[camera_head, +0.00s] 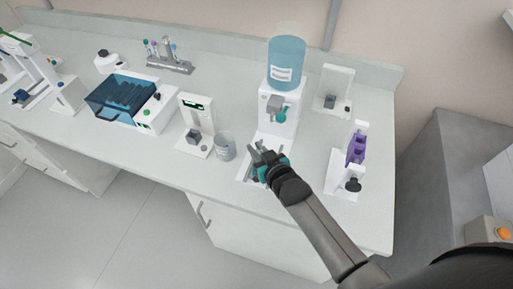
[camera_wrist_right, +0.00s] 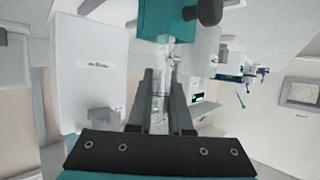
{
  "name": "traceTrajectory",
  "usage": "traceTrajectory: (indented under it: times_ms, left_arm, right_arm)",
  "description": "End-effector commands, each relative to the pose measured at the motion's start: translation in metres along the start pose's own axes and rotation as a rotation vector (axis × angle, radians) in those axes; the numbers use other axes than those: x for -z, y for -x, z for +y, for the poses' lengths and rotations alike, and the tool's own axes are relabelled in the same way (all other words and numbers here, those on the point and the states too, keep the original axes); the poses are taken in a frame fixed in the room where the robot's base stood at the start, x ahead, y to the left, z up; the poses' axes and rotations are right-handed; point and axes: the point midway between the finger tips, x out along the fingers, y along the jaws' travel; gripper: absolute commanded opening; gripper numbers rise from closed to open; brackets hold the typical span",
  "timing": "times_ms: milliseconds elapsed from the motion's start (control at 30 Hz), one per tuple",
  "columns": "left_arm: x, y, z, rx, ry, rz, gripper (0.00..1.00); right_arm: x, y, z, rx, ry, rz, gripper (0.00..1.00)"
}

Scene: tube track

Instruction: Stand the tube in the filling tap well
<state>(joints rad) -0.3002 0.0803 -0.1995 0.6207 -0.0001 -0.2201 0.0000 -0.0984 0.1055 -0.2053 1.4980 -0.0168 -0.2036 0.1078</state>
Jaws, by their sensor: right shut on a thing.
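The filling tap (camera_head: 279,112) is a white stand with a grey block and a teal part on its front, under a large blue bottle (camera_head: 286,65). My right gripper (camera_head: 257,151) is in front of its base and low over the bench. In the right wrist view, the gripper (camera_wrist_right: 160,85) is shut on a clear tube (camera_wrist_right: 159,105) between its dark fingers. In the head view the tube is too small to make out. The gripper and arm partly cover the base, so the well and its gap to the tube cannot be seen clearly. My left gripper is out of view.
A clear beaker (camera_head: 225,147) and a white device with a display (camera_head: 197,128) stand left of the tap. A purple rack (camera_head: 356,150) stands to the right. A blue-lidded machine (camera_head: 127,97) sits further left. A teal block (camera_wrist_right: 170,20) is close ahead in the wrist view.

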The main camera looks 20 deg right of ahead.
Motion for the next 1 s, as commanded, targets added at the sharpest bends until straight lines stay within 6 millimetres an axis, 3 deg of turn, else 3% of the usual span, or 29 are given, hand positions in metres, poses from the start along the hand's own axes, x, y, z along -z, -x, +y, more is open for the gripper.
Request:
traceTrajectory:
  times_ms: [100, 133, 433, 1000]
  left_arm:
    - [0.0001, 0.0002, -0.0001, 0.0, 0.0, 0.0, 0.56]
    - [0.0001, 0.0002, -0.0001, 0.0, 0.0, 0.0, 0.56]
    - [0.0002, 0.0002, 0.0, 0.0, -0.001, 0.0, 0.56]
    - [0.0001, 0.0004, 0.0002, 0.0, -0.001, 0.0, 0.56]
  right_arm:
    - [0.0004, 0.0, -0.0001, 0.0, 0.0, 0.0, 0.0]
    - [0.0005, 0.0, -0.0001, 0.0, 0.0, 0.0, 0.2]
    - [0.0003, 0.0001, -0.0001, 0.0, 0.0, 0.0, 0.53]
    - [-0.0001, 0.0011, -0.0001, 0.0, 0.0, -0.001, 0.53]
